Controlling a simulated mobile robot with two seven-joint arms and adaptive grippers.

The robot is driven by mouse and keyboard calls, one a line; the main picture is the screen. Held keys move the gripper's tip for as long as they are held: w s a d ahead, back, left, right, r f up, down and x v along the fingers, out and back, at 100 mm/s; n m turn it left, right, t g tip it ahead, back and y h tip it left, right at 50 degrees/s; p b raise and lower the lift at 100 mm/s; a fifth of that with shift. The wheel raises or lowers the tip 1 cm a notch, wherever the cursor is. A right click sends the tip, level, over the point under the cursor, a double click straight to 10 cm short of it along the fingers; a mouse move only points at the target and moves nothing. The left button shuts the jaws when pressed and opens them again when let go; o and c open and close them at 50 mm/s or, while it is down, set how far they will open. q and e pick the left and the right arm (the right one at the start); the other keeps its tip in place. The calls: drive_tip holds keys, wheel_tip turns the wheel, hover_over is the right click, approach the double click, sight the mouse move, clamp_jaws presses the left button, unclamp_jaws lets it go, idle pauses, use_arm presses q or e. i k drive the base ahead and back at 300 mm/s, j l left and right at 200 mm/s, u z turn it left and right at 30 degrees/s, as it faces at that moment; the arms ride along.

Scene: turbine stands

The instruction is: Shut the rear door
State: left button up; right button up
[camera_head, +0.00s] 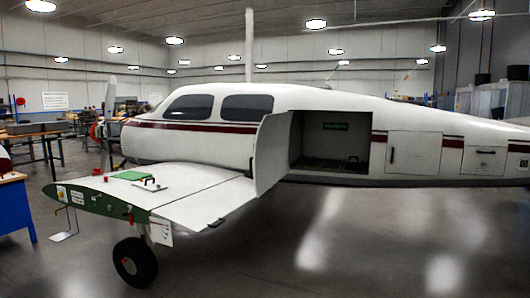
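The rear door (272,152) of the white aircraft (205,142) stands open. It swings outward from the left edge of a dark rectangular opening (333,138) in the fuselage, just behind the wing. The opening shows a dark interior with a small green label (335,126) on its back wall. Right of it, a closed panel (413,152) with a dark handle and a smaller panel (483,160) lie flush with the fuselage. Neither of my grippers shows in the head view.
The wing (195,195) with a green end juts toward me at left, above a black wheel (135,262). A blue bench (14,210) stands at the far left edge. The grey floor (350,245) in front of the opening is clear.

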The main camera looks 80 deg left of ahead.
sight(271, 158)
drive_tip(key=u, duration=1.9)
drive_tip(key=j+u, duration=1.25)
drive_tip(key=i+z, duration=0.25)
drive_tip(key=i, duration=0.2)
drive_tip(key=i+j+z, duration=0.25)
drive_tip(key=i, duration=0.2)
drive_tip(key=i+j+z, duration=0.1)
drive_tip(key=i+z, duration=0.15)
drive_tip(key=i, duration=0.2)
drive_tip(key=i+j+z, duration=0.25)
drive_tip(key=i, duration=0.9)
drive_tip(key=i+l, duration=0.1)
drive_tip(key=i, duration=0.85)
